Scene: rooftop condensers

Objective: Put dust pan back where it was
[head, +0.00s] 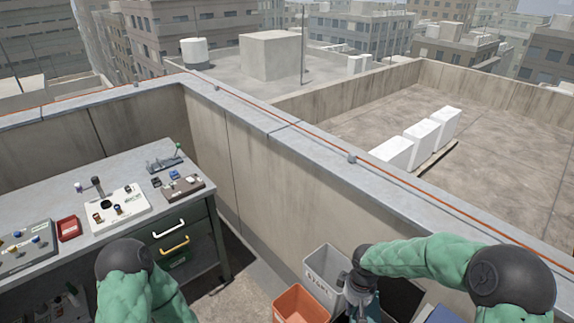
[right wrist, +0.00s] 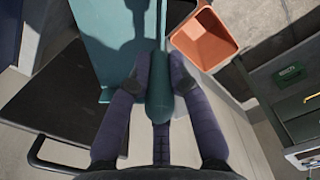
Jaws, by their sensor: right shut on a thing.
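The dust pan shows in the right wrist view as a teal pan (right wrist: 105,40) with a dark green handle (right wrist: 159,85). My right gripper (right wrist: 160,68) is shut on the handle, with one purple finger on each side of it. In the head view my right gripper (head: 360,296) hangs low at the bottom, right of the grey bin, and the pan is mostly hidden or cut off there. A dark shadow falls on the pan. My left arm shows at the lower left of the head view, but its gripper is out of view.
A grey lettered bin (head: 325,268) and an orange bin (head: 300,304) stand near the parapet; the orange bin also shows in the right wrist view (right wrist: 207,42). A workbench (head: 222,247) with drawers stands left. A dark flat thing with a bar handle (right wrist: 40,143) lies left in the wrist view.

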